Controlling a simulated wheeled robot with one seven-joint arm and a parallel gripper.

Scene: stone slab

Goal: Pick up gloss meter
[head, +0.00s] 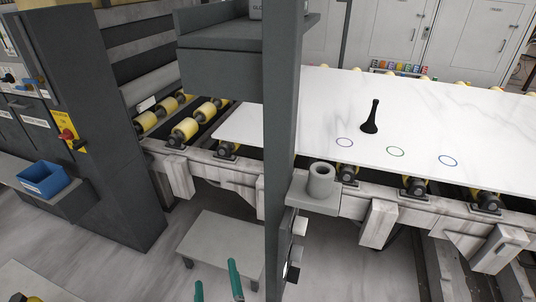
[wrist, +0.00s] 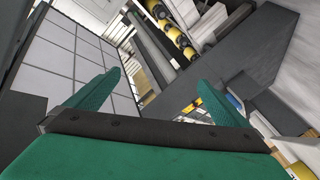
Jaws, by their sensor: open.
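A grey box with lettering that begins "GLO" (head: 270,10) sits on a dark grey shelf (head: 215,62) at the top of the head view. It is cut off by the frame's top edge, and it may be the gloss meter. My gripper (head: 215,272) has green fingers at the bottom of the head view, low and well apart from the shelf. In the wrist view my gripper (wrist: 158,80) is open, with nothing between its fingers. I see no gloss meter in the wrist view.
A dark post (head: 281,150) rises between my gripper and the white slab (head: 470,125). A black tool (head: 371,118) stands on the slab near three drawn circles. A grey cup (head: 321,178) sits on a bracket. A blue bin (head: 43,178) is at left. A low table (head: 222,245) stands behind the gripper.

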